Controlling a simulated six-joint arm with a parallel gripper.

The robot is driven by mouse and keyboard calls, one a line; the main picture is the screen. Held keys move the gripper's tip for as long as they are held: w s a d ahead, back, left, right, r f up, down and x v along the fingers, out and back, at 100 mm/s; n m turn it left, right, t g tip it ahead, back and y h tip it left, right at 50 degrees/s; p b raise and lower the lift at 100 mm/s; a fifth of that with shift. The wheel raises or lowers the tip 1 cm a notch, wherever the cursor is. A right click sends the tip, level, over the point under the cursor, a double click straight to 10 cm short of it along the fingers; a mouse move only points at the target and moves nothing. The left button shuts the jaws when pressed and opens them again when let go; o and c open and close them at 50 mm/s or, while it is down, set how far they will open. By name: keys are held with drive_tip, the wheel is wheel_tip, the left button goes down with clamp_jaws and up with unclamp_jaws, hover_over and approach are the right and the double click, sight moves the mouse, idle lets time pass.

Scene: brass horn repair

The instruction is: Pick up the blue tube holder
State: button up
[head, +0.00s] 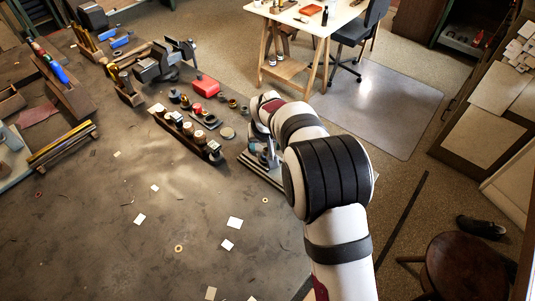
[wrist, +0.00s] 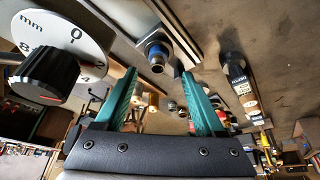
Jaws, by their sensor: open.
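My gripper (wrist: 159,76) is open in the wrist view, its two teal fingers spread with nothing between them. A short round piece with a blue band and metal end (wrist: 157,50) shows just beyond the fingertips, roughly centred between them. It looks like the blue tube holder, and it stands out from a pale flat metal base (wrist: 178,20). No finger visibly touches it. In the head view my arm covers most of my gripper and this piece, at the bench's right edge.
A large white mm dial with a black knob (wrist: 45,75) is close on the left in the wrist view. In the head view a dark rack (head: 185,138) of round parts and a red box (head: 205,86) lie left of my gripper. The near bench (head: 120,240) is mostly clear.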

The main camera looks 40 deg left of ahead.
sight(267, 151)
drive_tip(key=x, duration=0.5)
drive_tip(key=shift+d, duration=0.3)
drive_tip(key=shift+c, duration=0.3)
clamp_jaws()
